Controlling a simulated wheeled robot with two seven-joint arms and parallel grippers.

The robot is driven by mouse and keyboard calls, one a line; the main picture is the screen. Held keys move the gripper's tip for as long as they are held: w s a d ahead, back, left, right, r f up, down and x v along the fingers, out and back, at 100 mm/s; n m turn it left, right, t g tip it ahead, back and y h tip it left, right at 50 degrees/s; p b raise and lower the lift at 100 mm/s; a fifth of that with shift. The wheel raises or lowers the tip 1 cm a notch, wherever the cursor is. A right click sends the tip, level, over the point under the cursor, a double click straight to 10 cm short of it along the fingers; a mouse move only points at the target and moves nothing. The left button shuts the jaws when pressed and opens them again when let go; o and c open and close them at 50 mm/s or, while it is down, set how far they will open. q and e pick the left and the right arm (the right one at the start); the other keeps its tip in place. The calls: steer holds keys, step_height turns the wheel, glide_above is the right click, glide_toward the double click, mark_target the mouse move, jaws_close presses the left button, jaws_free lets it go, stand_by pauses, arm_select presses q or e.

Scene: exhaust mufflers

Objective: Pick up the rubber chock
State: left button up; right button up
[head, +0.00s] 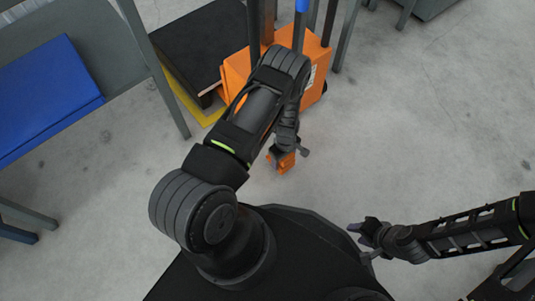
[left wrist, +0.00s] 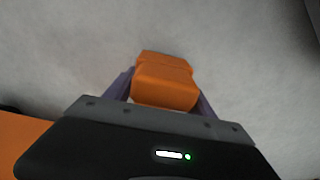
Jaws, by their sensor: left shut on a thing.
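The orange rubber chock (head: 287,162) shows in the head view just below my left gripper (head: 279,153), in front of the orange machine. In the left wrist view the orange chock (left wrist: 164,82) sits between the two purple-grey fingers of my left gripper (left wrist: 165,90), which is shut on it. Bare concrete floor lies behind the chock in that view. Part of the chock is hidden by the fingers and the gripper body. My right gripper (head: 359,229) is at the lower right of the head view, apart from the chock. Whether its fingers are open is unclear.
An orange machine (head: 236,72) with upright posts stands beyond the chock, beside a black platform (head: 196,43) with a yellow edge. A grey table (head: 105,45) with a blue mat (head: 45,90) is at the left. The floor (head: 430,130) at the right is clear.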

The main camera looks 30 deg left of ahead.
arm_select(q)
steer(key=w+d, duration=0.1)
steer(key=d, duration=0.2)
steer(key=w+d, duration=0.1)
steer(key=d, duration=0.2)
steer(key=w+d, duration=0.1)
steer(key=d, duration=0.2)
steer(key=shift+w+d, duration=0.2)
steer(key=shift+d, duration=0.1)
